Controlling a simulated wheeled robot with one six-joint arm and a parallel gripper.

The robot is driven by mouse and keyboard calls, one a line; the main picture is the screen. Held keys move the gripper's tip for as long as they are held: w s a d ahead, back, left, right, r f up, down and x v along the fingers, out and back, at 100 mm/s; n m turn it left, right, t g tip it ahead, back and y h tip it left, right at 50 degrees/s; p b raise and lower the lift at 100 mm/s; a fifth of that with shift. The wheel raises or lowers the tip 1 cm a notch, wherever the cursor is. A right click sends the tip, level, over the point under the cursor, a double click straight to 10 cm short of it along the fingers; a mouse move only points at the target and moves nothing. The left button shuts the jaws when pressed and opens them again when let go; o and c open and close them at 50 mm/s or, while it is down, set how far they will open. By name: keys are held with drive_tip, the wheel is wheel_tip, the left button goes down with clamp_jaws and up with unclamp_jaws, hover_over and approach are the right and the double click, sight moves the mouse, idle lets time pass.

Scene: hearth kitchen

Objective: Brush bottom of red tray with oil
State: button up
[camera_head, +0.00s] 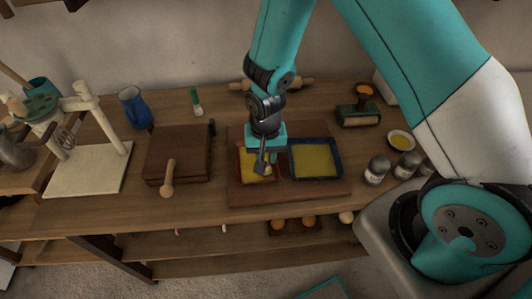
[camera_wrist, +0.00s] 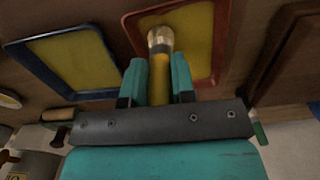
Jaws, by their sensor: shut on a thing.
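The red tray (camera_head: 239,166) lies on a wooden board (camera_head: 240,195), left of a blue tray (camera_head: 341,160). Its floor looks yellow. In the wrist view the red tray (camera_wrist: 223,42) is at top right of centre and the blue tray (camera_wrist: 30,68) at left. My gripper (camera_head: 264,160) is over the red tray and hides part of it. In the wrist view my gripper (camera_wrist: 158,80) is shut on the yellow handle of a brush (camera_wrist: 160,40). The bristle end points into the red tray's area; whether it touches the floor I cannot tell.
A bowl of yellow liquid (camera_head: 401,140) and jars (camera_head: 376,171) stand at right. A brown box (camera_head: 180,150) with a wooden spoon-like tool (camera_head: 167,178) is at left.

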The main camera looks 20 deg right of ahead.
drive_tip(key=shift+f, duration=0.1)
drive_tip(key=shift+w+d, duration=0.35)
drive_tip(key=shift+w, duration=0.9)
drive_tip(key=shift+w+d, duration=0.4)
drive_tip(key=shift+w, duration=0.8)
drive_tip(key=shift+w+d, duration=0.35)
drive_tip(key=shift+w, duration=0.9)
drive_tip(key=shift+s+a+f, duration=0.1)
drive_tip(key=shift+s+a, duration=0.2)
drive_tip(key=shift+s, duration=0.7)
drive_tip(key=shift+s+a, duration=0.25)
drive_tip(key=shift+s, duration=0.7)
drive_tip(key=shift+s+a, duration=0.3)
drive_tip(key=shift+s, duration=0.65)
drive_tip(key=shift+s+a, duration=0.25)
drive_tip(key=shift+s, duration=0.65)
drive_tip(key=shift+r, duration=0.2)
drive_tip(key=shift+w+d+f, duration=0.1)
drive_tip(key=shift+w+d, duration=0.25)
drive_tip(key=shift+w, duration=0.9)
drive_tip(key=shift+w+d+r, duration=0.1)
drive_tip(key=shift+w+d, duration=0.3)
drive_tip(key=shift+w, duration=0.9)
drive_tip(key=shift+w+d+f, duration=0.1)
drive_tip(key=shift+w+d, duration=0.25)
drive_tip(key=shift+w, duration=0.9)
wheel_tip(320, 180, up, 6)
drive_tip(key=p, duration=0.4)
